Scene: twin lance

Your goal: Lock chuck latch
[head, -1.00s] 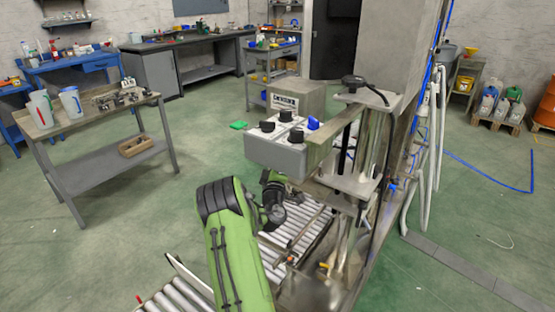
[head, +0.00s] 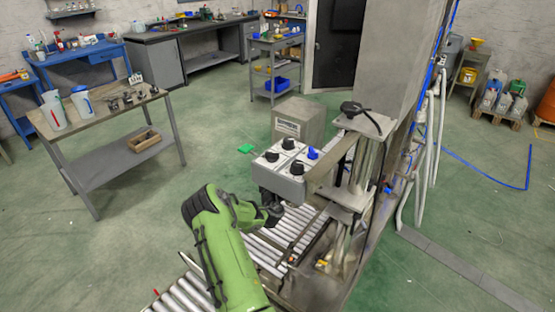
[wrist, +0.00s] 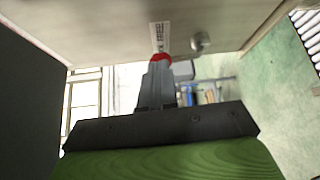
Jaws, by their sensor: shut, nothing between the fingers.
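My gripper (wrist: 160,62) is shut and empty in the wrist view, with red at its tips. It points at a pale metal surface carrying a small printed label (wrist: 160,36). A round silver knob (wrist: 198,42) sticks out of that surface just right of the tips. I cannot tell whether the tips touch the surface. In the head view my green arm reaches to the lower left of a grey control box (head: 290,172) with black knobs and one blue knob; the fingertips are hidden there. I cannot make out a chuck latch for certain in either view.
A grey cabinet (head: 300,121) stands behind the box. A workbench (head: 110,110) with jugs is at left.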

